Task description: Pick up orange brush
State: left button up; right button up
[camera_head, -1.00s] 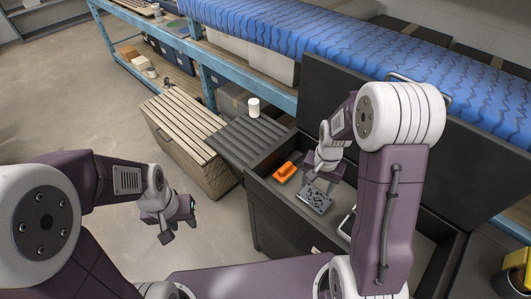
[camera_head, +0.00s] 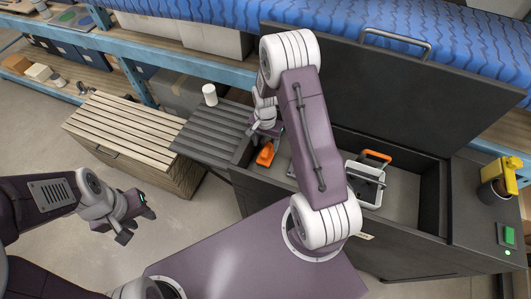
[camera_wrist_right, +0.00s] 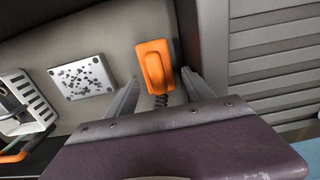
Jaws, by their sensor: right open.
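The orange brush (camera_head: 265,154) lies inside the dark open chest, near its left end. In the right wrist view the brush (camera_wrist_right: 153,62) shows its orange back, with a dark coiled or bristly part at its lower end. My right gripper (camera_head: 264,137) is above and close to it. In the wrist view its two fingers (camera_wrist_right: 159,82) are spread on either side of the brush's lower part, with nothing held. Contact cannot be told. My left gripper (camera_head: 135,225) hangs over the bare floor at the left, its fingers apart and empty.
A speckled metal plate (camera_wrist_right: 82,77) lies beside the brush. A rack with an orange handle (camera_head: 376,156) is farther right in the chest (camera_head: 428,190). The chest wall runs close to the brush.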

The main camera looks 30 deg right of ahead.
aim_at(266, 148)
jog(key=f, duration=0.4)
jog(key=shift+s+d+f+p, duration=0.1)
jog(key=shift+s+p, duration=0.3)
jog(key=shift+w+f, duration=0.2)
jog(key=shift+f, duration=0.1)
jog(key=c, duration=1.2)
jog(key=shift+r, duration=0.55)
notch_tip(266, 148, up, 3)
jog(key=shift+r+b, duration=0.1)
jog(key=shift+b, duration=0.35)
jog(key=shift+s+d+r+b, duration=0.25)
jog(key=shift+s+d+r, duration=0.8)
jog(key=shift+d, duration=0.7)
jog(key=shift+s+d+r+b, duration=0.2)
jog(key=shift+s+d+r, duration=0.6)
jog(key=shift+d+r, duration=0.7)
jog(key=shift+s+d+r+b, duration=0.25)
jog(key=shift+s+d+r, duration=0.65)
jog(key=shift+d, duration=1.05)
